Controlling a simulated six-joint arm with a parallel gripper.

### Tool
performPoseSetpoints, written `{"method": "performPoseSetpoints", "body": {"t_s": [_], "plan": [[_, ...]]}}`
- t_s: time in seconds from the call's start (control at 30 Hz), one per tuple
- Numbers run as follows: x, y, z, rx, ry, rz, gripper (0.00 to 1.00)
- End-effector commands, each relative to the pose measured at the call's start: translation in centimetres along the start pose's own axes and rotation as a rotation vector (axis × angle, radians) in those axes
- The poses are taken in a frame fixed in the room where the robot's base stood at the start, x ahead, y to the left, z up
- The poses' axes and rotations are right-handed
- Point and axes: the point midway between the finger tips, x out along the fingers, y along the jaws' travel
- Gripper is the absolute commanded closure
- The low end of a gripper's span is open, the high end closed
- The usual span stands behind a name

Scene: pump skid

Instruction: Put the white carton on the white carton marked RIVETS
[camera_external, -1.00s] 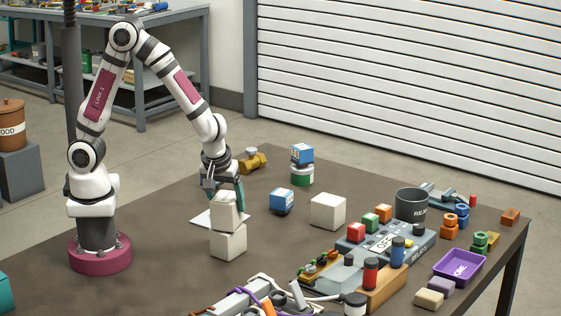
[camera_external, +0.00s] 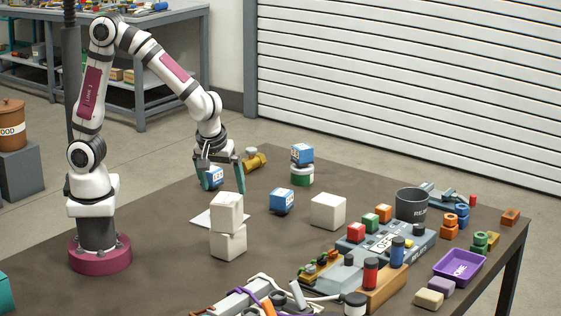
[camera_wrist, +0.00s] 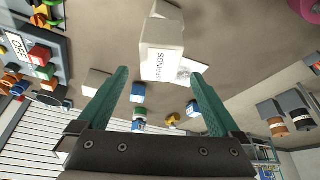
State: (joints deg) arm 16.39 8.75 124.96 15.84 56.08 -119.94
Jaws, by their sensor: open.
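One white carton (camera_external: 227,212) rests on another white carton (camera_external: 228,244) near the table's front, their edges slightly out of line. My gripper (camera_external: 224,181) is open and empty, above and behind the stack, apart from it. In the wrist view, a carton face (camera_wrist: 160,64) with dark lettering shows between and beyond my open fingers (camera_wrist: 160,72); I cannot read the word for certain. Another white carton part shows at the top of that view. A third white carton (camera_external: 328,211) stands alone to the right; it also shows in the wrist view (camera_wrist: 97,82).
A labelled blue cube (camera_external: 213,178) shows by my fingers. Another blue cube (camera_external: 282,201) stands right of the stack. A white sheet (camera_external: 208,219) lies behind it. A brass fitting (camera_external: 255,160) is at the back. Relay parts and a purple tray (camera_external: 459,267) fill the right side.

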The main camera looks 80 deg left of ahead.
Motion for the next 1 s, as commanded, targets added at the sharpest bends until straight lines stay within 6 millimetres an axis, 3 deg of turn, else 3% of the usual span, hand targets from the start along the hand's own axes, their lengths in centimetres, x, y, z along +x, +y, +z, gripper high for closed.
{"method": "performPoseSetpoints", "body": {"t_s": [0.1, 0.27, 0.33, 0.43, 0.5, 0.6, 0.7, 0.83, 1.0], "plan": [[-3.1, 0.1, 0.0, 0.001, 0.0, 0.006, 0.0], [-5.3, 0.0, 0.0, 0.003, 0.0, 0.001, 0.0], [-5.8, -0.9, -0.3, 0.066, -0.009, -0.006, 0.0], [-6.2, -5.0, -1.2, 0.357, -0.057, -0.026, 0.0], [-6.3, -8.8, -1.4, 0.655, -0.111, -0.023, 0.0], [-6.2, -13.7, -0.7, 1.071, -0.188, 0.018, 0.0], [-6.0, -17.0, 0.5, 1.396, -0.235, 0.083, 0.0], [-5.7, -18.9, 1.5, 1.622, -0.257, 0.141, 0.0], [-5.7, -19.2, 1.7, 1.667, -0.262, 0.152, 0.0]]}}
